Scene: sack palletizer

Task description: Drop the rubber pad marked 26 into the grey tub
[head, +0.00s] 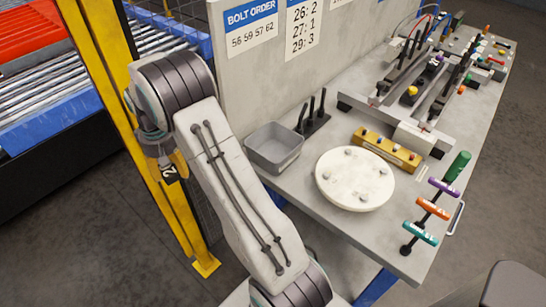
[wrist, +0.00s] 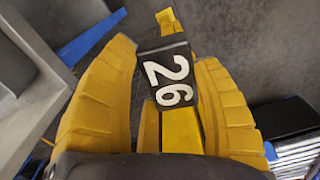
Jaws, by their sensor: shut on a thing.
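My gripper (wrist: 163,100) has yellow ribbed fingers, shut on the black rubber pad (wrist: 168,72) with a white 26 on it. In the head view the pad (head: 170,173) shows only in part, hanging below my gripper (head: 178,163) at the left, beside the yellow post and off the bench. The grey tub (head: 274,162) is an open square tub, empty as far as I can see, on the bench's near left corner. It stands to the right of my gripper, with my arm link between them.
A yellow post (head: 100,55) stands close by my gripper. The bench (head: 300,190) carries a round white plate (head: 354,179), a black peg stand (head: 313,122) and a yellow block (head: 387,150). A tall grey panel (head: 280,65) rises behind the tub. A roller conveyor (head: 50,85) is at the left.

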